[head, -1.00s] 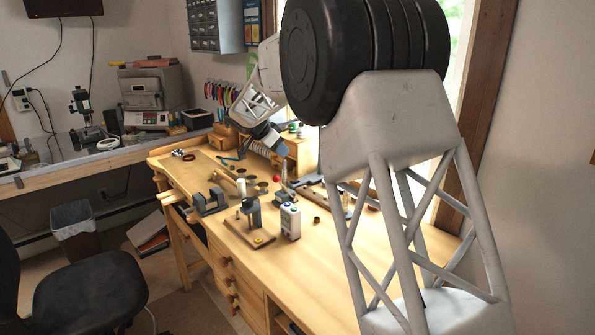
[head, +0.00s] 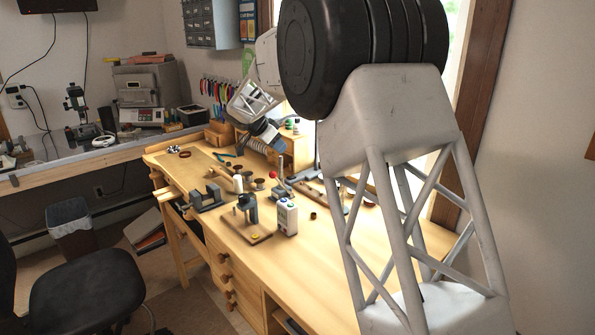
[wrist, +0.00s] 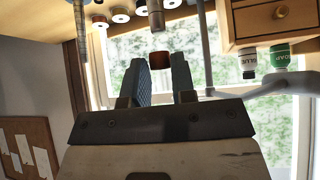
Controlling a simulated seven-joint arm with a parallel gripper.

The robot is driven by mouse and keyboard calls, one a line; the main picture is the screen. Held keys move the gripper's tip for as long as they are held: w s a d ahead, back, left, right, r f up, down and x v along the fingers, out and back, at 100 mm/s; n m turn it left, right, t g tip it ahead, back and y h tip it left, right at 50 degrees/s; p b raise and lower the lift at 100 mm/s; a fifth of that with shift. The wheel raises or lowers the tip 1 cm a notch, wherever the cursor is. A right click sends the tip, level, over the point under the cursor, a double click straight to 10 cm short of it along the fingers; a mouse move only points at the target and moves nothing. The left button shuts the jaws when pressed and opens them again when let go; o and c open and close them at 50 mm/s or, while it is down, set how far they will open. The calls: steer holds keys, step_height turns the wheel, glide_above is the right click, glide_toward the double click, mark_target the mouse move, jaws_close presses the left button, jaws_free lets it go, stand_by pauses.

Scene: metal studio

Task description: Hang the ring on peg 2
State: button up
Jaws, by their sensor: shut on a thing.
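My gripper (wrist: 159,72) shows in the wrist view with its two blue-grey fingers close together. A short reddish-brown cylinder, apparently the ring (wrist: 159,60), sits between the fingertips, seen from the side. In the head view my wrist (head: 262,134) is over the back of the bench; the fingertips and ring are too small or hidden to make out there. I cannot tell which upright is peg 2. A silver post (wrist: 156,18) stands beyond the ring in the wrist view, with a gap between them.
A drawer cabinet (wrist: 270,18) and bottles are right in the wrist view. The bench's front right is clear.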

steer(key=d+f+n, duration=0.1)
steer(key=d, duration=0.8)
steer(key=n+t+y, duration=0.2)
steer(key=n+y, duration=0.1)
steer(key=n, duration=0.1)
glide_above(309, 192)
step_height(309, 192, down, 7)
steer(key=shift+w+f+n+t, duration=0.3)
steer(key=shift+f+n, duration=0.2)
steer(key=shift+f, duration=0.35)
steer(key=shift+f, duration=0.15)
steer(key=shift+f, duration=2.2)
steer(key=shift+f, duration=1.1)
steer(key=o, duration=0.9)
steer(key=shift+s+r, duration=0.1)
steer(key=shift+r, duration=0.05)
